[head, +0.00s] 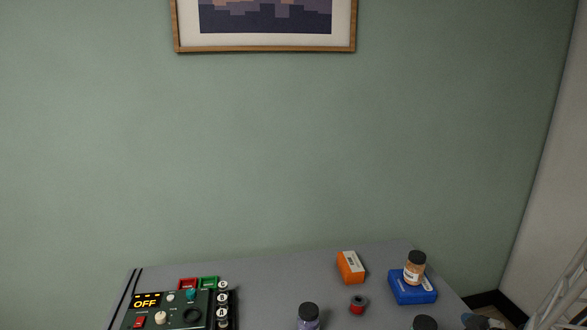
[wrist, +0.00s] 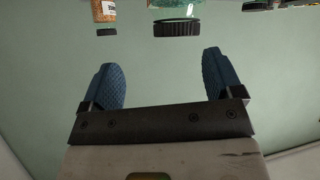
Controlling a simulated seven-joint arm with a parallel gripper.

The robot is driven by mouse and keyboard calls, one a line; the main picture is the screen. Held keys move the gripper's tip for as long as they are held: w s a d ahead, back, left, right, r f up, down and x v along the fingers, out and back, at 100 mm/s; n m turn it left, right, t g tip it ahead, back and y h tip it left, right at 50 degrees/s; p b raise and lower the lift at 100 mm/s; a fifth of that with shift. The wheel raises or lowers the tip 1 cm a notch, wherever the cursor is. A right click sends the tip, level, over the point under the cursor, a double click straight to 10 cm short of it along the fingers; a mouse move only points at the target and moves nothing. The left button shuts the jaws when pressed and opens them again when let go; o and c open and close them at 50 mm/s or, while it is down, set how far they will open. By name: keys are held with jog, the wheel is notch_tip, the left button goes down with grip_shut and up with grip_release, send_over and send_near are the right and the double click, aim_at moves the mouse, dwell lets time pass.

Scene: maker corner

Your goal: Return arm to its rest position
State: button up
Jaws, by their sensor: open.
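My gripper (wrist: 162,75) shows in the wrist view with its two blue ribbed fingers spread wide apart. Nothing is between the fingers. Green wall fills the space behind them. The jars at the top edge of the wrist view appear upside down and apart from the fingers. I cannot make out my gripper with certainty in the head view.
On the grey table (head: 270,290) stand a control panel (head: 145,300) reading OFF, an orange box (head: 350,268), a red-and-dark spool-like item (head: 358,304), a blue box (head: 412,290) bearing an amber jar (head: 414,271), and a dark-capped jar (head: 308,314). A framed picture (head: 265,47) hangs above.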

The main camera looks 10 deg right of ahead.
jog(key=shift+w+a+f+m+g+h, duration=0.2)
jog(key=shift+w+a+m+g+h, duration=0.15)
jog(key=shift+w+h, duration=0.35)
jog(key=shift+w+a+f+g+h, duration=0.25)
jog(key=shift+a+g+h, duration=0.1)
jog(key=shift+a+h, duration=0.15)
jog(key=a+r+m+g+h, duration=0.3)
jog(key=a+r+g+h, duration=0.1)
jog(key=a+r, duration=0.6)
jog(key=s+a+r+g+y, duration=0.2)
jog(key=s+a+r, duration=0.2)
jog(key=a, duration=0.4)
jog(key=s+a+r+g+y, duration=0.1)
jog(key=s+a+r+y, duration=0.1)
jog(key=s+a+r, duration=0.2)
jog(key=s+a, duration=0.2)
jog(key=a, duration=0.2)
jog(key=shift+r+g, duration=0.25)
jog(key=shift+g, duration=0.15)
